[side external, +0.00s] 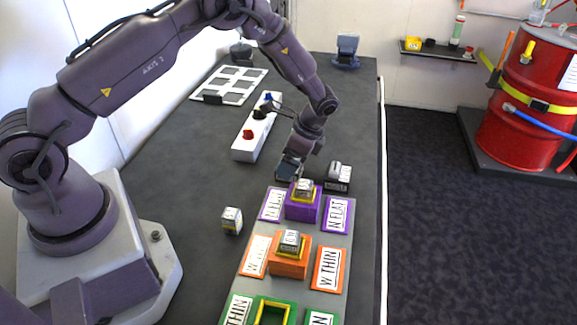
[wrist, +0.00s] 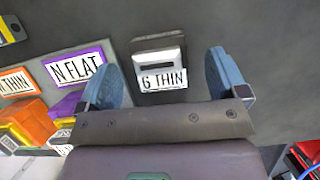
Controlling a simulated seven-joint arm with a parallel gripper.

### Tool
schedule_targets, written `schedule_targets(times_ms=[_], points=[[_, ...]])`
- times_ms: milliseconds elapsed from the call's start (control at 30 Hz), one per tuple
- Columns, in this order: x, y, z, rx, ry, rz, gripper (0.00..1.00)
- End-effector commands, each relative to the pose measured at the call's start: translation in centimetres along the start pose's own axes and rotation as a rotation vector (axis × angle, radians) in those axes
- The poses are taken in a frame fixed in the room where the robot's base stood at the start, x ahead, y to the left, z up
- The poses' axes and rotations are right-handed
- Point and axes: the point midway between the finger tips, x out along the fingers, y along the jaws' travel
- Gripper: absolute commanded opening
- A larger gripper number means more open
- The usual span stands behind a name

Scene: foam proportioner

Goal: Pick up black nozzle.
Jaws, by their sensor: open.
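A dark block with a grey-silver top and a white label (side external: 338,176) sits on the table right of my gripper (side external: 290,172). It looks like the black nozzle. In the wrist view this dark block (wrist: 158,50) has a label that seems to read "G THIN" and shows between my fingers (wrist: 165,70), not touching them. My gripper is open and empty. In the side view its fingertips are low, near the purple block, and partly hard to make out. A black knob (side external: 258,115) also shows on a white box.
A purple block (side external: 303,207) and an orange block (side external: 288,266) each hold a small labelled piece in a yellow frame. A green block (side external: 271,312) has an empty yellow frame. A loose small block (side external: 232,220) stands left. The white box (side external: 243,152) lies behind.

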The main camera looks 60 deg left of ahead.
Motion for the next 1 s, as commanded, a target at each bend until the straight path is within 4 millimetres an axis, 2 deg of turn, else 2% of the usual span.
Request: schedule_targets(times_ms=[100,200,467,500,700,733,1000], points=[[2.0,0.2,0.1,0.000,-0.003,0.003,0.92],[2.9,0.1,0.1,-0.001,-0.002,0.002,0.92],[3.1,0.1,0.1,-0.001,0.000,0.000,0.92],[3.1,0.1,0.1,-0.001,0.000,0.000,0.87],[3.1,0.1,0.1,0.000,0.000,0.000,0.41],[3.1,0.1,0.1,0.000,0.000,0.000,0.36],[3.0,0.1,0.1,-0.001,0.000,-0.001,0.36]])
